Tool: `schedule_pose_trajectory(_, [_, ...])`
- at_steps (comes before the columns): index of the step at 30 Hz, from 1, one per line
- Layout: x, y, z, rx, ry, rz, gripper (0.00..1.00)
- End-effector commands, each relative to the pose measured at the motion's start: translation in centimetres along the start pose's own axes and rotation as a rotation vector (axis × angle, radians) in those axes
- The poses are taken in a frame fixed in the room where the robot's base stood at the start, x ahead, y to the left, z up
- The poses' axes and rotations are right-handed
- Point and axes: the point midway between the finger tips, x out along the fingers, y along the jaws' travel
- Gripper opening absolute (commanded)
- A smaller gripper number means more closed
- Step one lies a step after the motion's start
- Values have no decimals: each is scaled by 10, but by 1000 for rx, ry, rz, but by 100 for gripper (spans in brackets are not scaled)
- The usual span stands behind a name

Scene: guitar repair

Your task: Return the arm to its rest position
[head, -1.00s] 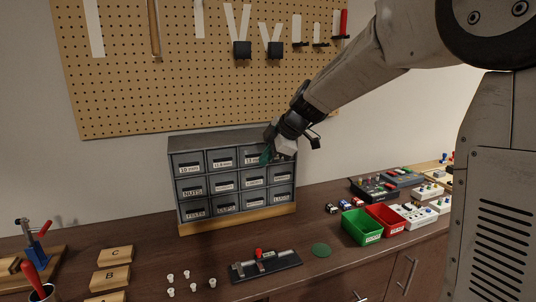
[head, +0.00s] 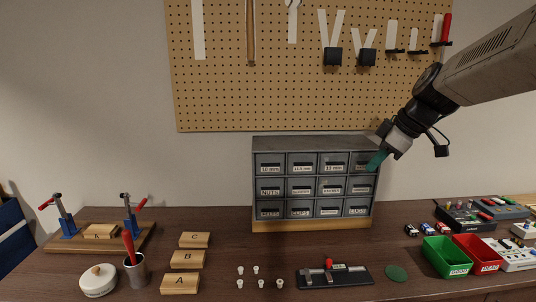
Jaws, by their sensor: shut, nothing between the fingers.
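My gripper (head: 377,160) is at the end of my arm, which comes in from the upper right. Its green fingertips point down and left, in front of the upper right of the grey drawer cabinet (head: 313,144). The fingers look closed with nothing held between them. The gripper covers part of the top right drawer's front. I cannot tell from this view whether the fingertips touch the cabinet.
The bench (head: 225,232) holds wooden blocks (head: 188,259), small white pegs, a black fixture (head: 335,275), a green disc (head: 396,273), a green bin (head: 446,256) and a red bin (head: 478,254). Blue clamps (head: 68,226) stand at left. A pegboard (head: 300,95) hangs behind.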

Motion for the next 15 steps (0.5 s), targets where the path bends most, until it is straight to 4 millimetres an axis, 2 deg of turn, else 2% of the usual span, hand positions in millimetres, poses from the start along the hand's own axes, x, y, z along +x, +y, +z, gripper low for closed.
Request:
schedule_pose_trajectory(4, [-2,-61,36,350,-130,-51,0])
schedule_pose_trajectory(9, [-15,-144,84,721,-306,-18,0])
schedule_pose_trajectory(12, [-24,-195,117,903,-400,50,0])
schedule_pose_trajectory(15, [-30,-234,146,1012,-457,124,0])
